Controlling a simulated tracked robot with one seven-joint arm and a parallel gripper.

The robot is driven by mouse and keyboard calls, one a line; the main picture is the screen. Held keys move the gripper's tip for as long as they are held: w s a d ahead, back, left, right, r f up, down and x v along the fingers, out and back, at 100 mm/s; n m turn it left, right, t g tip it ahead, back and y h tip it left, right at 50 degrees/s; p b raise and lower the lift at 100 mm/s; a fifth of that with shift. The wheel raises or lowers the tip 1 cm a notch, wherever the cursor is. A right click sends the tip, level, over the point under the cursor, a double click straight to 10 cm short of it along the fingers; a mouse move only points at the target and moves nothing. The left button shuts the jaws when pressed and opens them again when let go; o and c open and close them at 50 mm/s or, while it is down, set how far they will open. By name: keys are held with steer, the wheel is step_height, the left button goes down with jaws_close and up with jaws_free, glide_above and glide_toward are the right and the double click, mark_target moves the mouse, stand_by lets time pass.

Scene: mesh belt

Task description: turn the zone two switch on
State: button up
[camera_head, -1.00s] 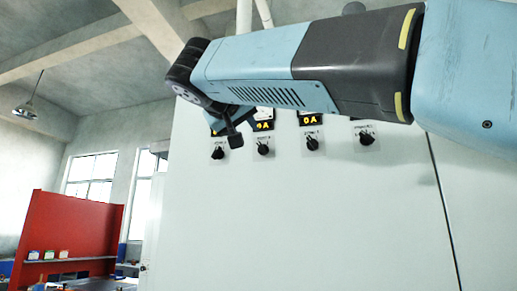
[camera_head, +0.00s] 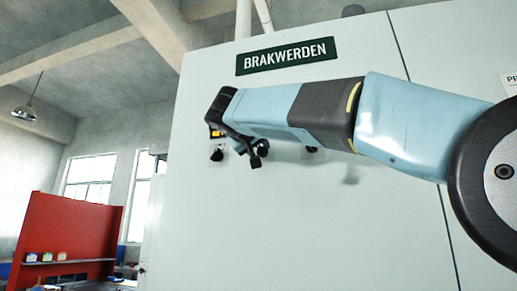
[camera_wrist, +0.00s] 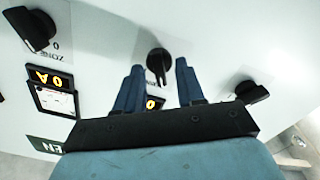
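My gripper (camera_wrist: 159,63) is open, with one blue finger on each side of a dark rotary switch (camera_wrist: 158,66) in the wrist view. Gaps show between the switch and both fingers; how deep the fingers reach cannot be told. This switch's label is mostly hidden. Another switch (camera_wrist: 32,28) is at the upper left, with a label starting "ZONE", its number unclear. A third switch (camera_wrist: 252,92) is at the right. In the head view my gripper (camera_head: 258,156) is at the panel, between a left switch (camera_head: 217,155) and one partly hidden by my arm (camera_head: 312,149).
The white cabinet (camera_head: 340,220) bears a "BRAKWERDEN" sign (camera_head: 287,60). A meter with a "0 A" display (camera_wrist: 42,78) is beside the upper-left switch. A red partition (camera_head: 65,238) stands far off at the left. The cabinet front below the switches is clear.

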steer(key=shift+w+d, duration=0.1)
steer(key=shift+w, duration=0.2)
jaws_close()
